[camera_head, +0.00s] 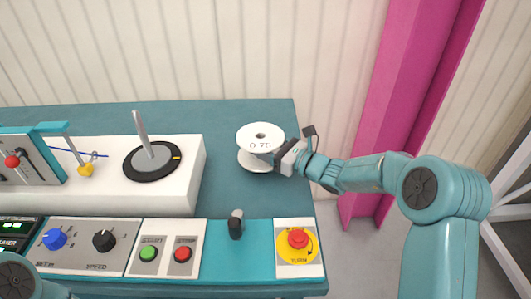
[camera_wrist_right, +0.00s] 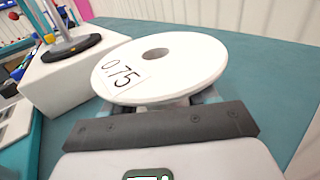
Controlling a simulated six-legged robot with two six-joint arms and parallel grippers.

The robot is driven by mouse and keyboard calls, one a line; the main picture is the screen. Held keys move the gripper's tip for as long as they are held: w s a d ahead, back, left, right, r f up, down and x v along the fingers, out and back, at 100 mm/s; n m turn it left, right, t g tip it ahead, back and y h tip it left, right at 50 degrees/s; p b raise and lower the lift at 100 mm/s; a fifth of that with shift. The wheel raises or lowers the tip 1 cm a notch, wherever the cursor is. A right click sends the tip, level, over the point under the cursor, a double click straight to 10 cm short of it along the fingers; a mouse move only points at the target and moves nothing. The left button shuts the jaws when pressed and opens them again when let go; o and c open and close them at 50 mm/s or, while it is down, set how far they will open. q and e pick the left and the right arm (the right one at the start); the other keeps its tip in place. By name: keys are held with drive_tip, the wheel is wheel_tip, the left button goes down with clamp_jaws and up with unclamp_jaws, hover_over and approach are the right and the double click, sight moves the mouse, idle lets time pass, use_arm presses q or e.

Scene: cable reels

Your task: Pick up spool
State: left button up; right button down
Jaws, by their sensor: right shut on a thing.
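A white spool (camera_head: 259,135) with a flat round flange and a centre hole stands upright on the teal bench top at the back right. It is marked 0.75, and the label also shows on its flange in the right wrist view (camera_wrist_right: 185,66). My right gripper (camera_head: 279,158) reaches in from the right and is shut on the spool between its flanges. The fingertips are mostly hidden under the upper flange. My left gripper is not in view; only part of my left arm shows at the bottom left corner.
A black turntable with a metal spindle (camera_head: 141,135) sits on a white block (camera_head: 190,180) left of the spool. A control panel with knobs, green and red buttons, a black lever (camera_head: 236,225) and a red emergency stop (camera_head: 298,238) runs along the front. A magenta post (camera_head: 405,100) stands right of the bench.

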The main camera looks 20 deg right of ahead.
wheel_tip(320, 180, up, 16)
drive_tip(key=p, duration=0.2)
drive_tip(key=shift+r, duration=0.15)
idle(1.2)
